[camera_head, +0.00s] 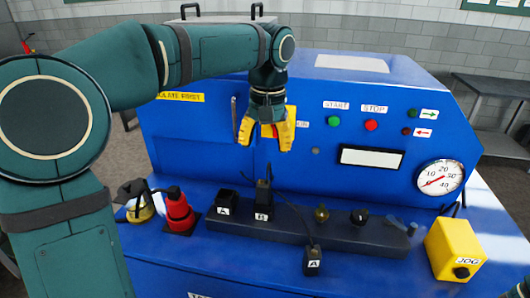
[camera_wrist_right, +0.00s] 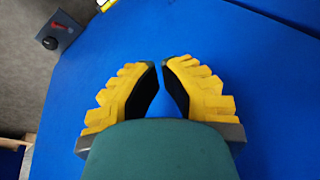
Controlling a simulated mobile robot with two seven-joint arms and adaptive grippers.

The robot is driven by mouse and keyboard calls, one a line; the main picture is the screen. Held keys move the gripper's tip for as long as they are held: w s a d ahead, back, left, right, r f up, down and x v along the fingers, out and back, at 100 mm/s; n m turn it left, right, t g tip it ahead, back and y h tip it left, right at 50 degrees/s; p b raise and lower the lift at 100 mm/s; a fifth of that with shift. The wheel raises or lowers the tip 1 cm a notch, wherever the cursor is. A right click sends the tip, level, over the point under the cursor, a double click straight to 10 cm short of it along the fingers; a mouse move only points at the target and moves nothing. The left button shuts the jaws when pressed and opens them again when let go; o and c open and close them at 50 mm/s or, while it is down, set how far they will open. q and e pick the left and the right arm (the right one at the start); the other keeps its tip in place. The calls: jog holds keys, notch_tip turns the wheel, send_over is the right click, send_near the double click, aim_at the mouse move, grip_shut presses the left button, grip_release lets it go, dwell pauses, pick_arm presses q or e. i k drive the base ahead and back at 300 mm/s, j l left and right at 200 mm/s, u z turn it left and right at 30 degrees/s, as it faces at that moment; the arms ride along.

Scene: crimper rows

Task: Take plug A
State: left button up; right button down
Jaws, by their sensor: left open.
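Plug A (camera_head: 313,262) is a small black plug with a white "A" label. It stands on the blue surface in front of the dark rail, with a cable rising from its top. A black block labelled A (camera_head: 225,203) is at the rail's left end. My left gripper (camera_head: 265,142) has yellow fingers, points down and is open. It hangs well above the rail, left of and higher than plug A, with nothing seen between its fingers. My right gripper (camera_wrist_right: 162,66) shows only in the right wrist view, its yellow fingertips close together with a narrow gap over blue.
A black plug labelled B (camera_head: 263,193) stands upright on the dark rail (camera_head: 290,233). Right of it are a brass-coloured and a black fitting. A red part (camera_head: 179,212) stands left, a yellow JOG box (camera_head: 455,248) right. The blue panel (camera_head: 200,135) rises behind.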

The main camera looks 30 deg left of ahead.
aim_at(312, 257)
jog(key=k, duration=1)
